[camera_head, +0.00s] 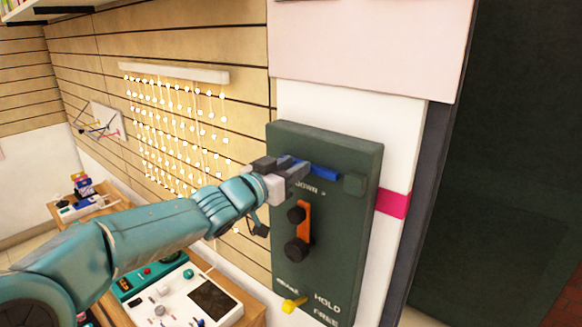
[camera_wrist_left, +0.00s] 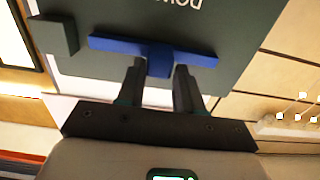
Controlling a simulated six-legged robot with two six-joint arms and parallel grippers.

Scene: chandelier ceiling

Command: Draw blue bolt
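My left gripper (camera_head: 292,168) is at the bolt's left part in the head view. In the left wrist view its two fingers (camera_wrist_left: 160,72) stand on either side of the tab, which fills the space between the fingertips. My right gripper is not in view.
An orange handle (camera_head: 304,222) with black knobs sits on the panel below the bolt. A yellow knob (camera_head: 294,304) is near the panel's lower left. A white-topped device (camera_head: 185,295) stands on a wooden table below. A string of lights (camera_head: 180,130) hangs on the wall.

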